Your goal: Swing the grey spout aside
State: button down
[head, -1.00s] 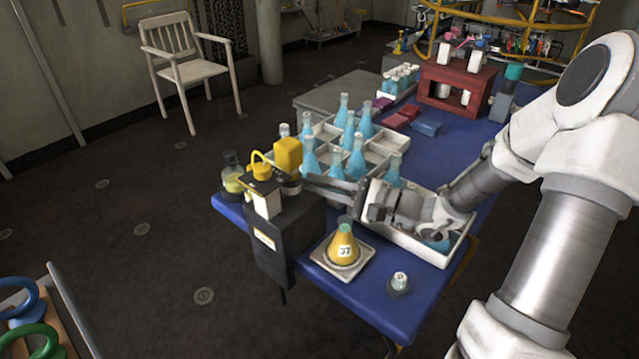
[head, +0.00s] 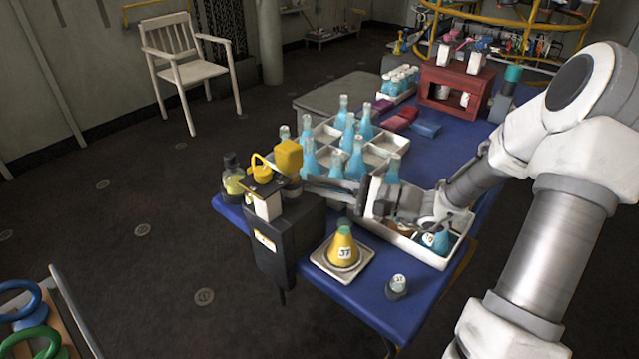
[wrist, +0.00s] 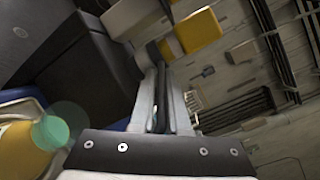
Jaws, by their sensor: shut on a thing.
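A black dispenser (head: 282,245) stands at the table's near left corner, with a yellow block (head: 288,156) and a yellow ring-topped cap on top. A short grey part (head: 288,188), seemingly the grey spout, sits under the yellow block; its shape is partly hidden. My gripper (head: 312,184) reaches in from the right, its fingers level and closed at this part. What lies between the fingertips is hard to make out.
A yellow flask marked 37 (head: 343,247) stands on a square plate in front of my gripper. A small labelled vial (head: 397,286) is to its right. Blue bottles (head: 358,160) stand in a white divided tray behind my fingers. A white bin (head: 446,258) lies below my wrist.

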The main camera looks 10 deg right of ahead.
jog(key=shift+g, duration=0.3)
jog(key=c, duration=0.9)
grip_release()
jog(key=shift+c, duration=0.2)
jog(key=shift+w, duration=0.1)
jog(key=r, duration=0.1)
jog(key=r+p, duration=0.1)
jog(key=r, duration=0.1)
jog(key=r+p, duration=0.1)
jog(key=r, duration=0.1)
jog(key=shift+d, duration=0.3)
jog(key=s+d+r+p, duration=0.3)
jog(key=s+d+r, duration=0.3)
jog(key=d, duration=0.3)
jog(key=shift+d, duration=0.3)
